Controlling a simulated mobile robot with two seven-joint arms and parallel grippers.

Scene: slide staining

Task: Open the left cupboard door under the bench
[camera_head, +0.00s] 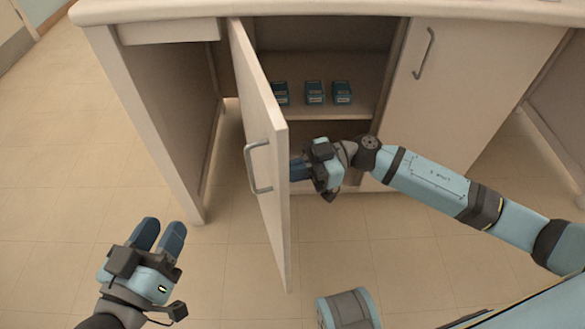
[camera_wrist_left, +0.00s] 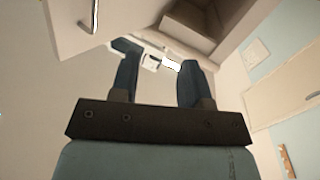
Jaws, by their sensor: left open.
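The left cupboard door (camera_head: 262,130) stands swung well open, jutting out from the bench. Its grey bar handle (camera_head: 257,168) is on the outer face. My right gripper (camera_head: 299,168) is at the inner side of the door, close to its free edge; its fingertips are partly hidden, so I cannot tell its opening or whether it touches. My left gripper (camera_head: 160,237) is open and empty, apart from the door at the lower left. Its two fingers (camera_wrist_left: 158,82) show apart with nothing between them in the left wrist view.
Several small blue boxes (camera_head: 314,92) stand on the shelf (camera_head: 300,115) inside the cupboard. The right cupboard door (camera_head: 460,90) is shut, with a bar handle (camera_head: 425,54). The bench top (camera_head: 350,9) runs above. Tiled floor (camera_head: 60,150) is clear at the left.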

